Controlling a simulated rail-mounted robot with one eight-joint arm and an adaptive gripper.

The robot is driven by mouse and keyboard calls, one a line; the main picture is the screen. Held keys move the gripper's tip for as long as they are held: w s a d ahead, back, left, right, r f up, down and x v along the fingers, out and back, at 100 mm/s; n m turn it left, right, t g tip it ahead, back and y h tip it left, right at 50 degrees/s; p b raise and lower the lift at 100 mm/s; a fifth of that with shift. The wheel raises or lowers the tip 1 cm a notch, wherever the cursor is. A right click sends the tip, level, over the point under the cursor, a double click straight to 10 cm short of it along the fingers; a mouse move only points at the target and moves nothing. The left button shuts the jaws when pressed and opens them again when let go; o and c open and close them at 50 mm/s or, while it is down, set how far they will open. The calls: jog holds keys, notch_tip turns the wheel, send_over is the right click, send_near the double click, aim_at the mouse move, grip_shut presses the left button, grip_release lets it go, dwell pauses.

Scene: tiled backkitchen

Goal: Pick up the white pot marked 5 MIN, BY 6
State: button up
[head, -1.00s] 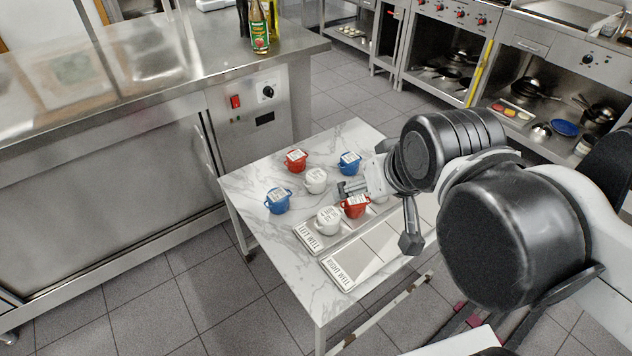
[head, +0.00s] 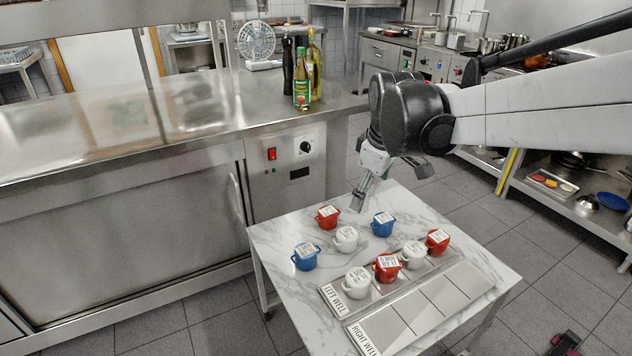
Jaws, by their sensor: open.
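Three white lidded pots with paper labels are on the marble table in the head view. One white pot (head: 346,241) stands on bare marble between a red pot (head: 327,219) and two blue pots. Another white pot (head: 356,286) is in the row marked LEFT WELL, and a third white pot (head: 413,258) is farther right in that row. The lettering is too small to tell surely which is 5 MIN, BY 6. My gripper (head: 358,205) is open and empty, pointing down near the table's far edge, between the red pot and the right blue pot, apart from the white pots.
Blue pots (head: 305,261) (head: 382,228) flank the loose white pot. Red pots (head: 387,270) (head: 437,244) stand in the left well. The right well tray (head: 420,310) is empty. A steel counter (head: 170,125) with bottles (head: 302,88) stands behind the table.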

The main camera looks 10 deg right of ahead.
jog(key=w+f+n+g+b, duration=0.2)
jog(key=w+f+n, duration=0.2)
jog(key=w+f, duration=0.55)
jog(key=n+g+b, duration=0.1)
jog(key=n+b, duration=0.1)
jog(key=n, duration=0.2)
send_over(346, 233)
notch_tip(346, 233, down, 11)
jog(key=shift+s+f, duration=0.1)
jog(key=shift+f, duration=0.05)
notch_tip(346, 233, down, 8)
jog(key=shift+r+b, duration=0.15)
jog(key=shift+b, duration=0.9)
jog(key=shift+d+f+b, duration=0.15)
jog(key=shift+f+b, duration=0.45)
jog(key=shift+f, duration=0.75)
jog(key=shift+d+f+b, duration=0.1)
jog(key=shift+f+b, duration=0.45)
jog(key=shift+f, duration=0.75)
jog(key=shift+c, duration=0.3)
jog(key=c, duration=1.5)
jog(key=shift+r, duration=0.2)
